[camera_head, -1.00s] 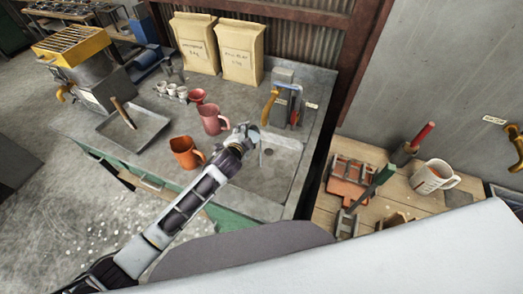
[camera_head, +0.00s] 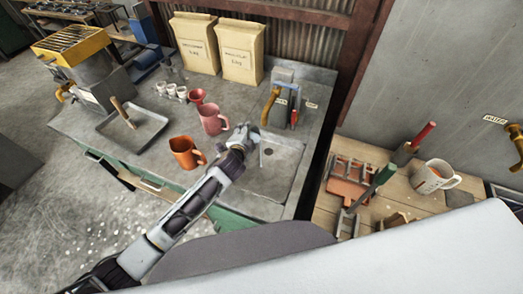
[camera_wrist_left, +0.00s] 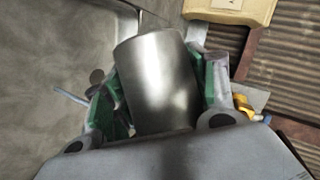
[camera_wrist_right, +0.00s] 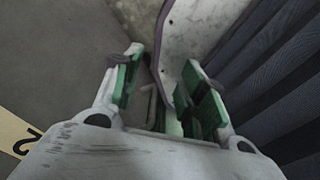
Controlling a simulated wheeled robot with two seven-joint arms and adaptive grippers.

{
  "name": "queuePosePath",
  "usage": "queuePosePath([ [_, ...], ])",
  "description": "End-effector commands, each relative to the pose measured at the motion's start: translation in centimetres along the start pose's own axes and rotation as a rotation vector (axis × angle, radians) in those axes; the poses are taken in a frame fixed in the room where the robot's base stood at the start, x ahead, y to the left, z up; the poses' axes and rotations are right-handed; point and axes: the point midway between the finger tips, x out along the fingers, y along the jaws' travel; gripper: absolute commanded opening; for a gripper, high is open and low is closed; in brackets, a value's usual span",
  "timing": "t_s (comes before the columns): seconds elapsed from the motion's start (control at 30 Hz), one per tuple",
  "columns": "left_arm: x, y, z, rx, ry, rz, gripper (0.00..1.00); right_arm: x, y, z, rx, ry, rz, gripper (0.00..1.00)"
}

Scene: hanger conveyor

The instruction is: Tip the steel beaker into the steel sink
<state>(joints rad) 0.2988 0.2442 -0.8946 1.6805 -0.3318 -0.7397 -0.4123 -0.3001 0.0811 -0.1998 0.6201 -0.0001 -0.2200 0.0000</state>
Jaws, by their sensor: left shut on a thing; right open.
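The steel beaker (camera_wrist_left: 158,85) is a plain shiny metal cylinder. In the left wrist view it sits between the green pads of my left gripper (camera_wrist_left: 155,100), which is shut on it. In the head view my left gripper (camera_head: 243,136) is at the left edge of the steel sink (camera_head: 278,178), and it mostly hides the beaker. I cannot tell the beaker's tilt or what is inside it. The sink's dark drain shows in the basin. My right gripper (camera_wrist_right: 165,95) is open and empty in the right wrist view.
An orange jug (camera_head: 184,153) and a pink jug (camera_head: 211,119) stand left of my left gripper. A tap block (camera_head: 283,105) stands behind the sink. A tray (camera_head: 132,130) lies further left. A wooden table (camera_head: 325,208) with tools and a white mug (camera_head: 432,177) is at right.

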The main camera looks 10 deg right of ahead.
Motion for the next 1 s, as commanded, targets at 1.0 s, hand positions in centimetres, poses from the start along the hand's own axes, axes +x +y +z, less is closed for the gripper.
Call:
queuePosePath([
  [1.0, 0.08, 0.19, 0.0, 0.09, -0.033, -0.038, 0.26, 0.52, -0.1, 0.01, 0.0, 0.0, -0.001, 0.42],
])
